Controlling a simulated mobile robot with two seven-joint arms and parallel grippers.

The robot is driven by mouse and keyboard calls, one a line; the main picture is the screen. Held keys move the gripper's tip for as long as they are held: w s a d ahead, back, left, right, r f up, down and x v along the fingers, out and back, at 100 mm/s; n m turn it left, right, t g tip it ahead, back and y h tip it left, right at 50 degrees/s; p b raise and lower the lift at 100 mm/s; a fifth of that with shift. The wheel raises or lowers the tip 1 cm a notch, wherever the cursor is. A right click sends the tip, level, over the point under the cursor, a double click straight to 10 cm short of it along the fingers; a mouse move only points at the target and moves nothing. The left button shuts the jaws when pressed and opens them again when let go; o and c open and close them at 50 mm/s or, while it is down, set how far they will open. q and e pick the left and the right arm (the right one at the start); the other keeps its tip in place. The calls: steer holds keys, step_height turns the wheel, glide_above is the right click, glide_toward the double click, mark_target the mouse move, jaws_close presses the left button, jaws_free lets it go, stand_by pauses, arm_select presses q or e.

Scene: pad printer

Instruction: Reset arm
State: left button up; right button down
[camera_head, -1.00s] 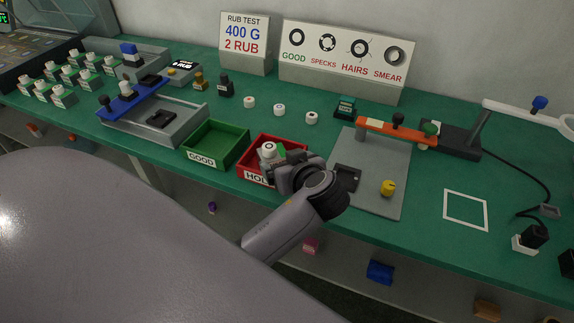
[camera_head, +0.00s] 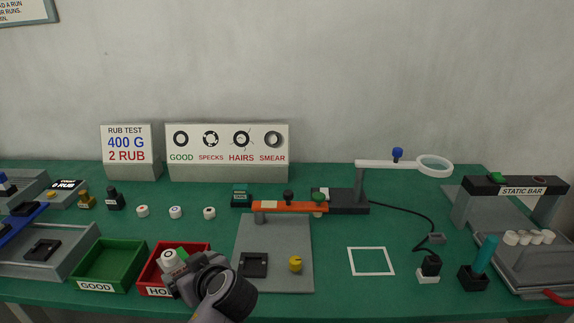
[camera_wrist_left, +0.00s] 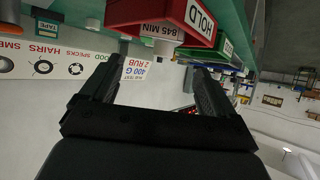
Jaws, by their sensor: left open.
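An orange arm (camera_head: 290,207) lies level across the back of a grey base plate (camera_head: 270,225), with a dark knob and a green-topped knob on it. Its right end reaches a dark block (camera_head: 345,200). My left gripper (camera_head: 180,274) is at the front right of the red HOLD tray (camera_head: 155,252), to the left of the grey plate and apart from the orange arm. In the left wrist view its two dark fingers (camera_wrist_left: 150,88) are spread with nothing between them. The HOLD tray (camera_wrist_left: 200,22) shows just beyond them, at the top. My right gripper is not in view.
A yellow knob (camera_head: 295,264) stands on the plate. A magnifier lamp (camera_head: 435,166) overhangs the back right. Green table is clear around the white square outline (camera_head: 371,261).

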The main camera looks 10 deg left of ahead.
arm_select(q)
steer(key=s+d+f+m+g+h, duration=0.1)
steer(key=s+d+f+m+h, duration=0.15)
steer(key=s+m+h, duration=0.4)
steer(key=s+d+f+m+g+h, duration=0.1)
steer(key=s+d+f+m, duration=0.15)
steer(key=s, duration=0.65)
steer(key=s+d+f+m+g+h, duration=0.1)
steer(key=s+d+f+m+h, duration=0.15)
steer(key=s+m, duration=0.4)
steer(key=w+d+f+n+t+h, duration=0.1)
steer(key=w+f+t, duration=0.3)
steer(key=f, duration=0.5)
steer(key=shift+w+d+n+t+h, duration=0.4)
steer(key=shift+d+t+h, duration=0.25)
steer(key=shift+t, duration=0.75)
steer(key=shift+a, duration=0.1)
